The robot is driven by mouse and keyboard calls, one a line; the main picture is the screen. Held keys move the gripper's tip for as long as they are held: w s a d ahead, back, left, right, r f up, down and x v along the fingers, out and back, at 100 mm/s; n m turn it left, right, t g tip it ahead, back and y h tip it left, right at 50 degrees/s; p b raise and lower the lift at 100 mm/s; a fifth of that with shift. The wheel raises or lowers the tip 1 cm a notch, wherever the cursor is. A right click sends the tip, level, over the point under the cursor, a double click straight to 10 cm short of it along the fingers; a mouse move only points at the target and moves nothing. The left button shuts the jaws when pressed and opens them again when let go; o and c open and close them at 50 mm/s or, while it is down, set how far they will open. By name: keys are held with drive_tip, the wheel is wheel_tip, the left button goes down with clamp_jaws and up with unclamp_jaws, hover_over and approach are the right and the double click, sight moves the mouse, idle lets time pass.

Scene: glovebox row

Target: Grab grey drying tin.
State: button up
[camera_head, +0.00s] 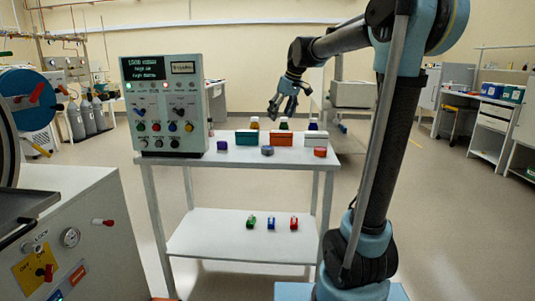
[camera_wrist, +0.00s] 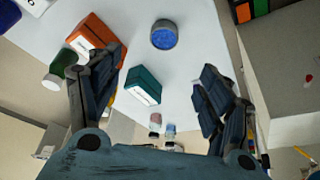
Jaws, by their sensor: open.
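The grey drying tin (camera_head: 267,150) is a small round tin with a blue top. It stands near the front edge of the white table, in front of the gap between a teal box and an orange box. In the wrist view the tin (camera_wrist: 164,36) shows from above, beyond my fingertips. My gripper (camera_head: 282,112) hangs above the back of the table, open and empty. In the wrist view its spread fingers (camera_wrist: 158,78) frame the teal box, and nothing is between the pads.
The teal box (camera_head: 246,138) and orange box (camera_head: 281,139) stand behind the tin, with capped bottles behind them. A purple tin (camera_head: 222,145) and a red tin (camera_head: 320,152) flank it. A control panel (camera_head: 165,105) stands at the table's left.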

hover_over(268, 147)
drive_tip(key=d, duration=0.2)
drive_tip(key=f, duration=1)
drive_tip(key=shift+s+a+f, duration=0.1)
drive_tip(key=shift+s+f, duration=0.3)
drive_tip(key=x, duration=0.2)
drive_tip(key=s+x, duration=0.1)
drive_tip(key=x, duration=0.1)
drive_tip(key=shift+a+f, duration=0.1)
drive_tip(key=shift+f, duration=0.1)
drive_tip(key=shift+w+a+f, duration=0.15)
drive_tip(key=shift+w+f, duration=0.05)
drive_tip(key=shift+f, duration=0.4)
drive_tip(key=shift+c, duration=0.6)
drive_tip(key=c, duration=1)
